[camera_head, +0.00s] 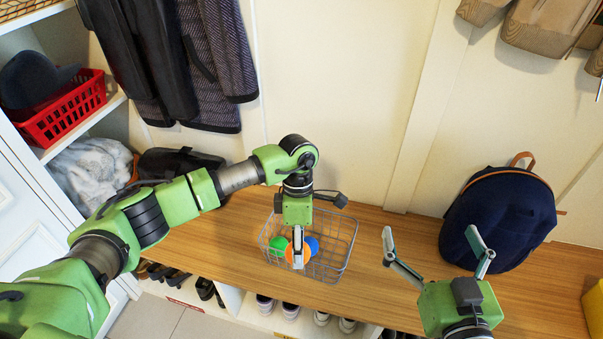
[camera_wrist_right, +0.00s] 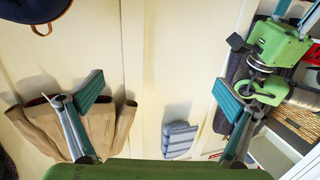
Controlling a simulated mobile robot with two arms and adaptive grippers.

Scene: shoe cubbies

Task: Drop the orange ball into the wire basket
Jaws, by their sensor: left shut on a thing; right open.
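The wire basket (camera_head: 341,262) stands on the wooden bench in the head view. A green ball (camera_head: 277,243) and a blue ball (camera_head: 312,244) show within its outline. My left gripper (camera_head: 298,254) points down over the basket, shut on the orange ball (camera_head: 290,253). The fingers cover the ball's middle. How high the ball is above the basket floor is hard to tell. My right gripper (camera_head: 433,240) is open and empty, to the right of the basket. Its spread fingers also show in the right wrist view (camera_wrist_right: 160,100).
A navy backpack (camera_head: 499,218) stands on the bench at the right. Coats (camera_head: 215,60) hang at the back left. A red basket (camera_head: 66,108) sits on the left shelf. Shoes (camera_head: 290,310) stand under the bench. Bare bench (camera_head: 372,285) lies right of the basket.

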